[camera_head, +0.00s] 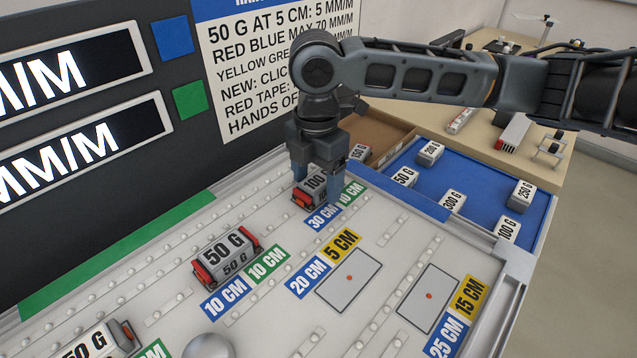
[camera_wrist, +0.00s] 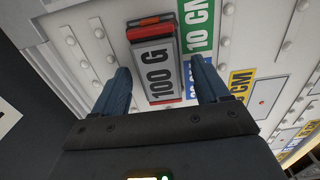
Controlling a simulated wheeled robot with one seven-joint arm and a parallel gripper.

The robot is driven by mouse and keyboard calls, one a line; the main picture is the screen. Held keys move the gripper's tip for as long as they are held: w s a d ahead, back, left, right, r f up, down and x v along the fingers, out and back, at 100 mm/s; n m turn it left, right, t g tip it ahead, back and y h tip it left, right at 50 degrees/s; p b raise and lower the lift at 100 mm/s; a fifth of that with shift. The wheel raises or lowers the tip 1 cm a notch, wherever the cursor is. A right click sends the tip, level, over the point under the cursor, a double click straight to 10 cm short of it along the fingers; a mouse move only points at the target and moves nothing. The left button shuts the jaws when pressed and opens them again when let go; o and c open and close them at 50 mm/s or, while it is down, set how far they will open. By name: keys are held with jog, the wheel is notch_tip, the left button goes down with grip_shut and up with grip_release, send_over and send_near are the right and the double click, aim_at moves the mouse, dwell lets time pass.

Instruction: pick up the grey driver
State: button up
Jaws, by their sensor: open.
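No thing is plainly recognisable as a grey driver in either view. My gripper (camera_head: 317,163) is open above the white board, over a grey 100 G block (camera_head: 314,183) with red ends. In the wrist view, my gripper (camera_wrist: 160,68) has one blue finger on each side of this block (camera_wrist: 154,75), with gaps visible between fingers and block. The block stands by the 30 CM and 10 CM labels. In the head view my fingers hide part of it. A round grey knob-like thing (camera_head: 208,346) is cut off at the bottom edge.
A 50 G block (camera_head: 227,256) and another (camera_head: 98,342) at the lower left sit on the studded board (camera_head: 150,262). A blue tray (camera_head: 475,183) at the right holds several weights. A brown open box (camera_head: 375,132) lies behind my gripper. A dark panel stands at the left.

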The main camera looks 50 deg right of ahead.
jog(key=shift+c, duration=0.3)
jog(key=c, duration=1.1)
